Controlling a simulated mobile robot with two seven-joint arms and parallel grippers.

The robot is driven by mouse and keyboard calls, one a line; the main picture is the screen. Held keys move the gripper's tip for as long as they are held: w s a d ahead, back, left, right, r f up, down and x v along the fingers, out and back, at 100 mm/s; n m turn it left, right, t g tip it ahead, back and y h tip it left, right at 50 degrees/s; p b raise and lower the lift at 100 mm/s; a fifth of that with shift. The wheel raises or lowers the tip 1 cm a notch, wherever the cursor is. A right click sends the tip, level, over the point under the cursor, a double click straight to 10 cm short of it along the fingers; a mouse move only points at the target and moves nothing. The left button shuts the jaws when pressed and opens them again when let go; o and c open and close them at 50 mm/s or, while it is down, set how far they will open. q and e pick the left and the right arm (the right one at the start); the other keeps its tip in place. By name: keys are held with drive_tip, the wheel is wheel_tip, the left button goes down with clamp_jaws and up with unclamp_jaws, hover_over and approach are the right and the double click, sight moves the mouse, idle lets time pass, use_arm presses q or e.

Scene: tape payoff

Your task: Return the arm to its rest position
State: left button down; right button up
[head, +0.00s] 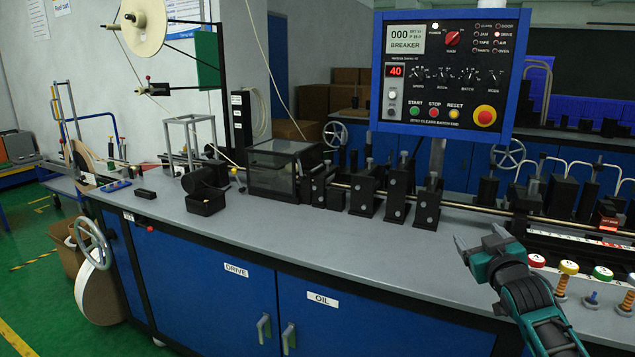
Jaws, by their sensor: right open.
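My right arm (535,300) comes in from the lower right, dark with teal-green parts. Its gripper (479,238) is open and empty. In the picture it lies over the front part of the grey bench top (330,238), below the control panel (445,75) and left of the row of coloured knobs. I cannot tell how high it is above the bench. My left arm and gripper are not in view.
Black machine blocks (428,205) and a rod line the back of the bench. Lettered spring knobs (568,270) stand close right of my right gripper. A clear-sided box (278,172) and a tape reel (140,28) are further left. The front middle of the bench is clear.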

drive_tip(key=s+a+f+g+y, duration=0.15)
drive_tip(key=s+a+f, duration=0.25)
drive_tip(key=s+f, duration=0.4)
drive_tip(key=s+a+f+g+y, duration=0.1)
drive_tip(key=s+a+f+g, duration=0.1)
drive_tip(key=s+a+f, duration=0.6)
drive_tip(key=s+a+f+g, duration=0.1)
drive_tip(key=s+f, duration=0.2)
drive_tip(key=s, duration=0.3)
drive_tip(key=s+a+f+g, duration=0.1)
drive_tip(key=s+f, duration=0.3)
drive_tip(key=s, duration=0.3)
drive_tip(key=s+a+f+g+y, duration=0.1)
drive_tip(key=s+a+f, duration=0.1)
drive_tip(key=s+f, duration=0.2)
drive_tip(key=s, duration=0.3)
drive_tip(key=shift+s+f+m, duration=0.2)
drive_tip(key=shift+s+m, duration=0.05)
drive_tip(key=shift+m, duration=0.05)
